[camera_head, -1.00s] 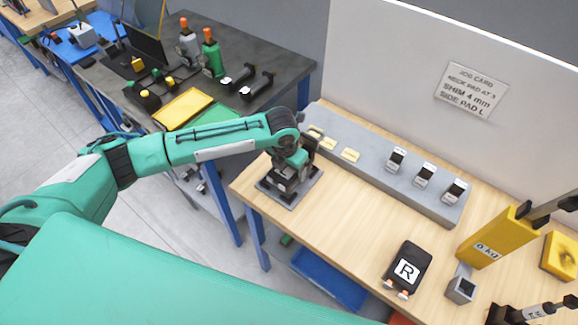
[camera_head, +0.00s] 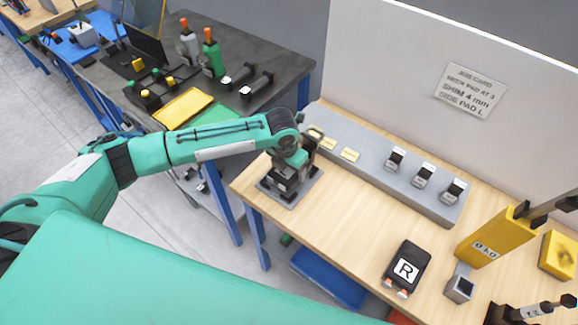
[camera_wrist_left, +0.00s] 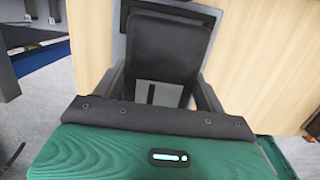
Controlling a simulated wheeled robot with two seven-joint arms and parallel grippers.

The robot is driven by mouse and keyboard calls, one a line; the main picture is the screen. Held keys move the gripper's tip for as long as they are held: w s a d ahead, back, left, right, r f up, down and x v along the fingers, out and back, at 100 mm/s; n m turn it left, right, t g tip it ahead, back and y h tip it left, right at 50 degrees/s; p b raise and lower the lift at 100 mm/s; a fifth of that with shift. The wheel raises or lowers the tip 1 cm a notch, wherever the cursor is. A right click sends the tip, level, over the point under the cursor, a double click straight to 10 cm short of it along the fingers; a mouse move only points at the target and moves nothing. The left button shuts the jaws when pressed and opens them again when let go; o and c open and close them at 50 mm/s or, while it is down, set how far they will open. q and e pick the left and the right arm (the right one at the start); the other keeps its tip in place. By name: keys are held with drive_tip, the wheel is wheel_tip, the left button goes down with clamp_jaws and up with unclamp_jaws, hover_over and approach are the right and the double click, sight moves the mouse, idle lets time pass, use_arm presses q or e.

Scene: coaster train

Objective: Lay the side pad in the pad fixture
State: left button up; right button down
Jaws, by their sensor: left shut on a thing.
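My left gripper (camera_head: 283,182) is shut on the black side pad (camera_wrist_left: 165,42), over the grey plate of the pad fixture (camera_head: 310,188) at the left end of the wooden bench. In the left wrist view its fingers (camera_wrist_left: 158,95) stand on both sides of the pad, and a white label with a dark stroke shows on the pad's near part. The fixture's grey plate (camera_wrist_left: 212,15) shows around the pad's far end. I cannot tell whether the pad touches the plate. Another black pad marked R (camera_head: 407,270) lies at the bench's front. My right gripper is not in view.
A long grey rack (camera_head: 375,172) with shims and small blocks runs behind the fixture. A yellow block (camera_head: 490,240) and a small grey square holder (camera_head: 460,288) stand at the right. A job card (camera_head: 470,91) hangs on the white panel. Bare wood lies between fixture and R pad.

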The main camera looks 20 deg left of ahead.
use_arm(q)
drive_tip(key=shift+f, duration=0.45)
drive_tip(key=shift+f+b, duration=0.5)
drive_tip(key=shift+f, duration=0.15)
idle(0.4)
drive_tip(key=o, duration=1.3)
drive_tip(key=shift+r, duration=0.1)
drive_tip(key=shift+r+p, duration=3.65)
drive_tip(key=shift+r, duration=0.3)
